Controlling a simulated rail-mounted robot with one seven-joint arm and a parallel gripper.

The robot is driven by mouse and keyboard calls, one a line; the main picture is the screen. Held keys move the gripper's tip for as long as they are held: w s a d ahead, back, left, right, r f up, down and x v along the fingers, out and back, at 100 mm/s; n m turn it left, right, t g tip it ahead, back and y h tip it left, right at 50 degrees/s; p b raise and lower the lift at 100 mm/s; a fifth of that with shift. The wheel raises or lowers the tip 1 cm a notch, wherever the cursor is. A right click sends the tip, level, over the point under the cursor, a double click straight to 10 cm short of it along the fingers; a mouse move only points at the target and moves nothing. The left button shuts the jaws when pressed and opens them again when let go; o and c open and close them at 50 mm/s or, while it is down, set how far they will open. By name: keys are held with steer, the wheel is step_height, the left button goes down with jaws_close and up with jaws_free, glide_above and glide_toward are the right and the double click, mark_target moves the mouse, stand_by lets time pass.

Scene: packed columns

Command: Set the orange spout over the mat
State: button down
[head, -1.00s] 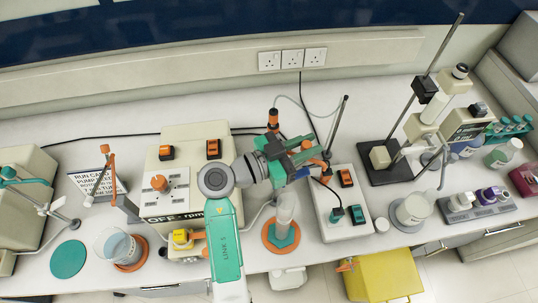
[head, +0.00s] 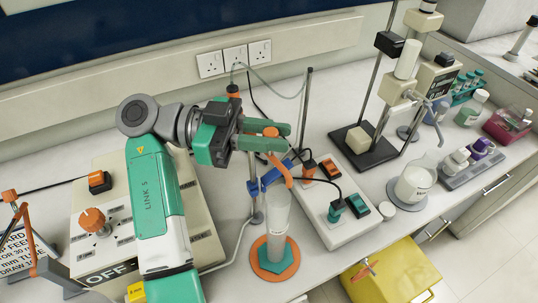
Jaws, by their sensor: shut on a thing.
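My gripper (head: 272,138) has its two green fingers pointing right, shut on the orange spout (head: 284,170). An orange top part of the spout shows between the fingers, and its arm slopes down to the right beside a blue clamp (head: 270,177) on a thin metal stand. The spout's tip is close to the mouth of a tall clear cylinder (head: 278,214); I cannot tell if it is exactly over it. The cylinder stands upright on a teal hexagonal foot on a round orange mat (head: 257,262).
A white control box (head: 335,228) with orange and teal switches stands close right of the cylinder. A black-based stand (head: 365,152) and a beaker (head: 413,184) are farther right. A beige "OFF" box (head: 95,255) lies behind my arm. A yellow bin (head: 395,275) is below the bench edge.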

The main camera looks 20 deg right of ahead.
steer(key=shift+s+a+f+m+g+y+b, duration=0.1)
steer(key=shift+a+f+m+g+y+b, duration=0.25)
steer(key=shift+b, duration=1)
steer(key=shift+a+m+g+y+b, duration=0.1)
steer(key=shift+m+g+y+b, duration=0.45)
steer(key=shift+b, duration=0.8)
steer(key=shift+a+r+g+b, duration=0.1)
steer(key=shift+r+g+b, duration=0.2)
steer(key=shift+g+b, duration=0.3)
steer(key=shift+r, duration=0.15)
steer(key=c, duration=1.3)
jaws_free()
steer(key=s+a+r+p, duration=0.1)
steer(key=s+r+p, duration=0.1)
steer(key=s, duration=0.6)
steer(key=s+a+r+p, duration=0.2)
steer(key=s+r+p, duration=0.1)
steer(key=s, duration=0.4)
steer(key=shift+s+a+p, duration=0.25)
steer(key=shift+s+p, duration=0.15)
steer(key=shift+p, duration=0.5)
